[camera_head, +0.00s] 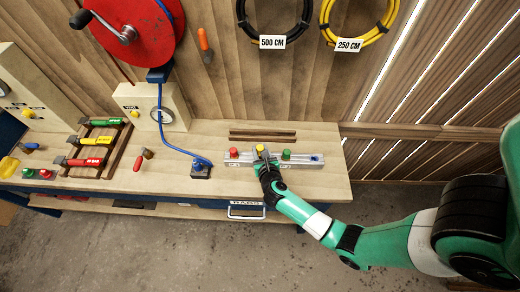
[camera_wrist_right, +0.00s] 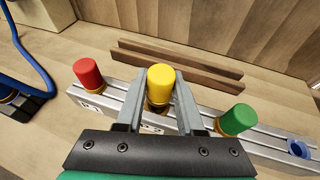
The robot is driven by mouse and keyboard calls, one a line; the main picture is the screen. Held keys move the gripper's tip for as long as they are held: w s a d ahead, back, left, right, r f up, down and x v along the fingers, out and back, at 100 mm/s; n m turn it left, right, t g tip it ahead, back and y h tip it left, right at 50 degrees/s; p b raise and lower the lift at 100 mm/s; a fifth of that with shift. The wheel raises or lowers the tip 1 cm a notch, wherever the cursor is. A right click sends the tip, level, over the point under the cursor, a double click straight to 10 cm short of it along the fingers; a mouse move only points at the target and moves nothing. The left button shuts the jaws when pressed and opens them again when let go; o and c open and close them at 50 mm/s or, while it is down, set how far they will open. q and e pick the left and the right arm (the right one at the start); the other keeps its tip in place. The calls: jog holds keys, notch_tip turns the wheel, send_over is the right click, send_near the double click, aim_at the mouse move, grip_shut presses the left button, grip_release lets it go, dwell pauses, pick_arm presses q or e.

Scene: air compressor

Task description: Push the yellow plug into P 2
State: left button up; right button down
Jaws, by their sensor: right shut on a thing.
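The yellow plug (camera_wrist_right: 161,80) is upright between the two fingers of my right gripper (camera_wrist_right: 160,105), which is shut on it over the metal rail. In the head view the yellow plug (camera_head: 260,147) shows at my right gripper (camera_head: 262,156). The rail (camera_head: 218,160) lies on the workbench. A red plug (camera_wrist_right: 88,72) stands on the rail to the left and a green plug (camera_wrist_right: 236,119) to the right. The lower end of the yellow plug is partly hidden, so I cannot tell how deep it sits. My left gripper is not in view.
A blue ring-shaped port (camera_wrist_right: 299,149) is at the rail's right end. Two wooden strips (camera_head: 262,134) lie behind the rail. A blue hose leads to a dark blue block (camera_head: 201,171) on the left. A screwdriver (camera_head: 143,158) lies farther left.

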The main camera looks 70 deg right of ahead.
jog(key=shift+f+b, duration=0.75)
jog(key=shift+f, duration=0.35)
jog(key=shift+c, duration=2.2)
grip_release()
jog(key=p+v, duration=0.2)
jog(key=v, duration=0.9)
jog(key=shift+s+a+p, duration=0.2)
jog(key=shift+a+p, duration=0.05)
jog(key=shift+p, duration=0.05)
